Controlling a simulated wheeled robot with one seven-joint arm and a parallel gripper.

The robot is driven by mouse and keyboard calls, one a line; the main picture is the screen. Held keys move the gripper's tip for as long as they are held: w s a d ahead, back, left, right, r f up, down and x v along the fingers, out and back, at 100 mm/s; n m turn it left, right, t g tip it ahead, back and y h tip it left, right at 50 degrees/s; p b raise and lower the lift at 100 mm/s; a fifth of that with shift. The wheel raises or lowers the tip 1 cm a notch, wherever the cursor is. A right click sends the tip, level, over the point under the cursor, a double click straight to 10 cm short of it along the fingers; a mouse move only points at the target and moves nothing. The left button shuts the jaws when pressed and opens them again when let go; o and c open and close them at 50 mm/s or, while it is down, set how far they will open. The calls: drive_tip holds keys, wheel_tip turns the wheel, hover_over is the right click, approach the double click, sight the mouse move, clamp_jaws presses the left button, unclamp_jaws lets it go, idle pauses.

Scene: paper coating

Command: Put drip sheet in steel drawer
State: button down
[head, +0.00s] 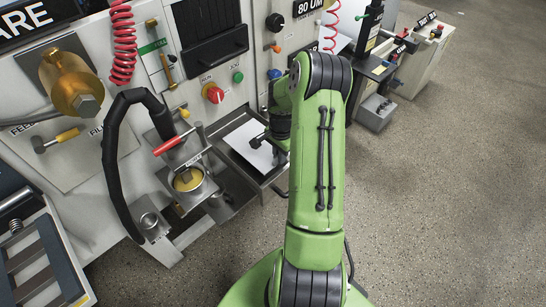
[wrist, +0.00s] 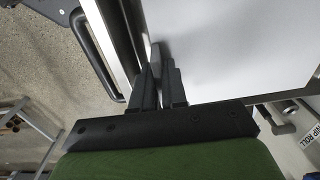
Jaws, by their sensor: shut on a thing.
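A white sheet (head: 252,144), apparently the drip sheet, lies in or over a grey metal tray (head: 244,173) at the machine's front. The tray may be the steel drawer; I cannot tell for sure. The sheet also fills the upper right of the wrist view (wrist: 235,45). My gripper (head: 260,141) is at the sheet's right side, partly hidden by my green arm. In the wrist view its black fingers (wrist: 159,72) are close together at the sheet's edge, shut on it. The exact grip is hard to see. A steel rail (wrist: 117,42) runs beside the fingers.
A cup of yellow liquid (head: 188,179) with a red-handled clamp (head: 172,145) stands left of the tray. A black hose (head: 110,165) loops further left. Carts (head: 415,60) stand at the back right. The speckled floor (head: 440,190) on the right is clear.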

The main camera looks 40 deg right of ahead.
wheel_tip(320, 180, down, 4)
drive_tip(key=shift+w+f+b, duration=0.1)
drive_tip(key=shift+b, duration=0.3)
drive_tip(key=shift+f, duration=0.15)
drive_tip(key=c, duration=1.4)
unclamp_jaws()
drive_tip(key=shift+c, duration=0.2)
